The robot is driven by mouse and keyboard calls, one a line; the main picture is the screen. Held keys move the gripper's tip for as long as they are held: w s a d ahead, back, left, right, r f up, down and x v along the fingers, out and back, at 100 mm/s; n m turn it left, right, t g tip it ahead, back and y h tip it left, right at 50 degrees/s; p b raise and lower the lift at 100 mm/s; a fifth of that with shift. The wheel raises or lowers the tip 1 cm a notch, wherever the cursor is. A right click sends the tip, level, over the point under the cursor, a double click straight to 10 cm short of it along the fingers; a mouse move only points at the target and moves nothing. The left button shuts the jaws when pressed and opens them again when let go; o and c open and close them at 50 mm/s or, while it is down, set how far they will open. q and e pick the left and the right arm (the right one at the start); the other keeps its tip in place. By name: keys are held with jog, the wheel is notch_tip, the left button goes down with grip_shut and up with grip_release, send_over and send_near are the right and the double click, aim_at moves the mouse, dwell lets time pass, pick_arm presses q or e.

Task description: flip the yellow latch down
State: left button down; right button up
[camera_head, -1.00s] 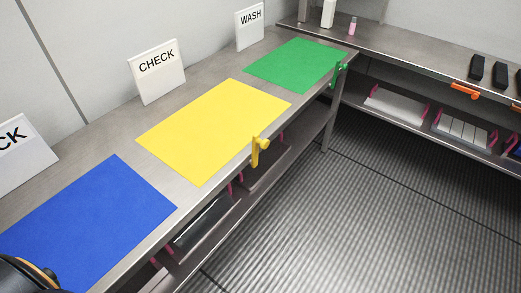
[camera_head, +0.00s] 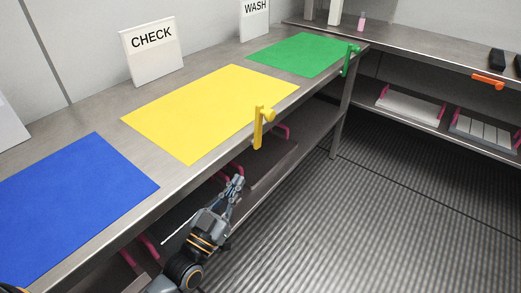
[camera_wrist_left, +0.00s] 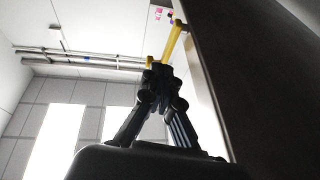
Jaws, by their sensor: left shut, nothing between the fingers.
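The yellow latch (camera_head: 258,132) is on the front edge of the table, beside the yellow mat (camera_head: 205,110). Its bar stands upright, with a short peg near its top end. My left gripper (camera_head: 236,182) is shut and empty, below and left of the latch in the head view, in front of the lower shelf. In the left wrist view the shut fingertips (camera_wrist_left: 160,72) point up towards the yellow latch (camera_wrist_left: 173,42); whether they touch it I cannot tell there, but the head view shows a gap. My right gripper is not in view.
A green latch (camera_head: 349,61) is further along the edge and an orange latch (camera_head: 487,81) is on the right-hand table. Pink-handled trays (camera_head: 410,105) stand on the shelves. A CHECK sign (camera_head: 152,50) stands behind. The floor (camera_head: 370,220) is clear.

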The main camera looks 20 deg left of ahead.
aim_at(260, 127)
pick_arm(q)
notch_tip(260, 127, up, 7)
jog(key=s+t, duration=0.2)
jog(key=shift+s+d+h+b, duration=0.2)
jog(key=shift+s+h+b, duration=0.05)
jog(key=shift+h+b, duration=0.2)
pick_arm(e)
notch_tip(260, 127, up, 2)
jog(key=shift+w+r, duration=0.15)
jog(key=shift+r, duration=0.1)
pick_arm(q)
jog(key=shift+w+f+x, duration=0.2)
jog(key=shift+f+x, duration=0.2)
jog(key=shift+x, duration=1.75)
jog(key=shift+w+f+x, duration=0.25)
jog(key=shift+f+x, duration=0.1)
jog(key=shift+x, duration=1.8)
jog(key=shift+w+f+x, duration=0.2)
jog(key=shift+f+x, duration=0.2)
jog(key=shift+x, duration=1.75)
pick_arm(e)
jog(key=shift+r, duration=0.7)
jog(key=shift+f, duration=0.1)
